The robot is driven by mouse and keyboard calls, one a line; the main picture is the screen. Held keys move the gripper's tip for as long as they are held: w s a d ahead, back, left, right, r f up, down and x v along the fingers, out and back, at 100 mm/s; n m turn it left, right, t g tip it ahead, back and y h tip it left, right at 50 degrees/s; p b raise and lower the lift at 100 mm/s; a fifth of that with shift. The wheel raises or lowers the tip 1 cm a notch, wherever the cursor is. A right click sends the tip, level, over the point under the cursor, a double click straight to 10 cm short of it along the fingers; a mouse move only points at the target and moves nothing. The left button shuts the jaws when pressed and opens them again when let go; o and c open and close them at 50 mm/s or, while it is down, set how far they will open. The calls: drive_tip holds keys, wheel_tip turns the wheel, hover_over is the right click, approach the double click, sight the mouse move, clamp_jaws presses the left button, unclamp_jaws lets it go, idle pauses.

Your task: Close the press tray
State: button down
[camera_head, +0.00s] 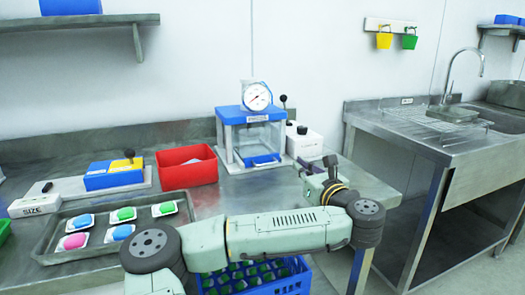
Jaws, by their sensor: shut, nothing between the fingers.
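The press (251,116) stands on the metal bench, with a blue top, clear sides and a round dial gauge (257,96) above. Its tray, with a blue handle (263,160), shows low at the front of the press; how far it sticks out is hard to tell. My gripper (312,166) is shut and empty, to the right of the tray handle and apart from it, near the front right of the press. My arm crosses the front of the bench.
A white box with a black lever (304,141) stands right of the press. Left are a red bin (187,168), a blue and yellow block (113,174) and a metal tray (66,254) of coloured pods. A blue crate (250,283) lies below my arm. A sink table (440,145) stands right.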

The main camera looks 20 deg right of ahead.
sight(275, 145)
drive_tip(key=w+p, duration=0.1)
drive_tip(key=w, duration=0.6)
drive_tip(key=w+p, duration=0.2)
drive_tip(key=w, duration=0.4)
drive_tip(key=shift+w+a, duration=0.2)
drive_tip(key=shift+w, duration=0.15)
